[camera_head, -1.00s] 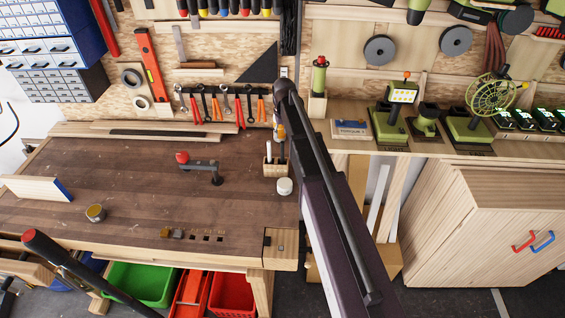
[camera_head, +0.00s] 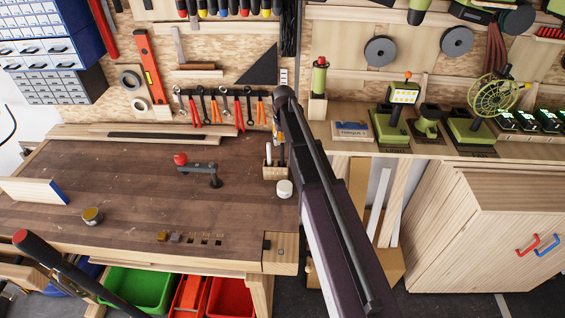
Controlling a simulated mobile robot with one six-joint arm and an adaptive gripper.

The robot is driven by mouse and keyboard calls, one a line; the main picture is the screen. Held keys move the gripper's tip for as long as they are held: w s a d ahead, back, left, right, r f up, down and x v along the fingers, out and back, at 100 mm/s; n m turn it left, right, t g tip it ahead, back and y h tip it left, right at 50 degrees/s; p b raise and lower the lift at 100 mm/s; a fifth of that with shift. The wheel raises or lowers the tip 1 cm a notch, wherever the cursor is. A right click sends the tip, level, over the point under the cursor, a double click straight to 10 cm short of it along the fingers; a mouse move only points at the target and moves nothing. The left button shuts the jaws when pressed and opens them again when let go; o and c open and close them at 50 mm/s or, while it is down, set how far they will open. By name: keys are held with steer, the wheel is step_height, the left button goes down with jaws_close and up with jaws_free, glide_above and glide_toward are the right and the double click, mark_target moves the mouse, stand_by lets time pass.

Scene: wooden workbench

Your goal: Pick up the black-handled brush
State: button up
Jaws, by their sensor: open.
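A small wooden holder (camera_head: 276,172) stands at the right end of the workbench, with a few thin upright items in it. At least one item (camera_head: 268,154) looks pale. I cannot make out which, if any, is the black-handled brush.
A white round container (camera_head: 284,189) stands just in front of the holder. A red-knobbed clamp (camera_head: 199,169) and a small round tin (camera_head: 92,215) are on the workbench (camera_head: 130,190). Pliers and wrenches (camera_head: 220,108) hang behind. The middle of the bench is mostly clear.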

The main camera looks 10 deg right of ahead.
steer(key=b, duration=0.4)
glide_above(282, 160)
steer(key=shift+w+d+f, duration=0.1)
steer(key=shift+w+f, duration=0.1)
steer(key=shift+f, duration=0.9)
steer(key=shift+w+f, duration=0.15)
steer(key=shift+f, duration=0.9)
jaws_close()
